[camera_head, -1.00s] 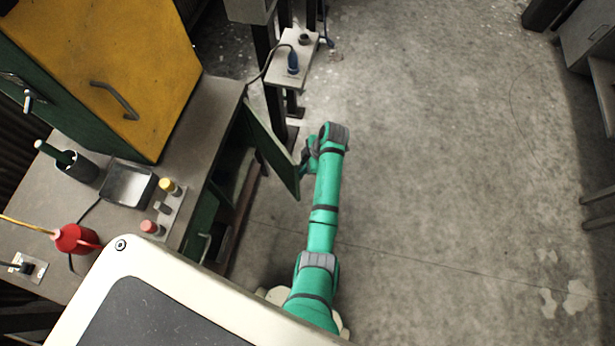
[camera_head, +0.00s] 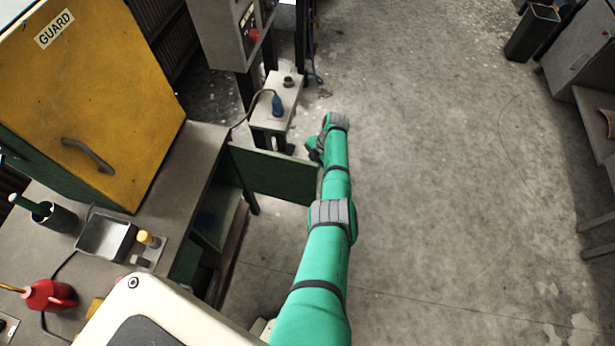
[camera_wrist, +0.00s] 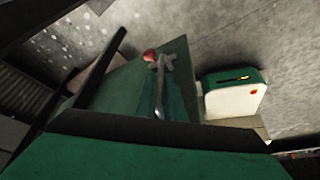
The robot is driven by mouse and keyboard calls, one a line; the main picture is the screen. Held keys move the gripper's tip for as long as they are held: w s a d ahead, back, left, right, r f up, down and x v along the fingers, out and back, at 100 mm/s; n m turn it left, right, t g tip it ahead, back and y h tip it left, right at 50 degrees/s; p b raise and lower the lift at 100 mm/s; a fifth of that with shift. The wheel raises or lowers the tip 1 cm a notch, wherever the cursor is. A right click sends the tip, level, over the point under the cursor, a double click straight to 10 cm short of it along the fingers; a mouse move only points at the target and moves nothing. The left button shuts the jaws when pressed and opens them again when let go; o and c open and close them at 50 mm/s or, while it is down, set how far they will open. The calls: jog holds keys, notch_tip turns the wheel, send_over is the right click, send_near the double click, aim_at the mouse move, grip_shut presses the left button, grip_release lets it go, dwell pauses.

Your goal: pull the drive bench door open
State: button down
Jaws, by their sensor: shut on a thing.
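The drive bench door (camera_head: 275,176) is a dark green panel in the head view. It stands swung out from the bench front, wide open, with its free end near my wrist. My gripper (camera_head: 315,152) is at that free end, shut on the door. Its fingertips and the exact part they grip are hidden behind my wrist. In the wrist view a green panel (camera_wrist: 130,85) shows with a grey bar and a red knob on it; I cannot tell exactly what these are. The open space under the bench top (camera_head: 218,205) shows behind the door.
On the bench (camera_head: 185,165) are a yellow guard (camera_head: 95,90), a metal tray (camera_head: 106,237), a dark cup (camera_head: 55,217) and a red can (camera_head: 48,294). A small stand (camera_head: 277,103) is behind the door.

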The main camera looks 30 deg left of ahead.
jog(key=shift+w, duration=0.45)
jog(key=shift+a+f, duration=0.1)
jog(key=shift+a, duration=0.1)
jog(key=c, duration=1.8)
grip_release()
jog(key=shift+c, duration=0.2)
jog(key=v, duration=1.1)
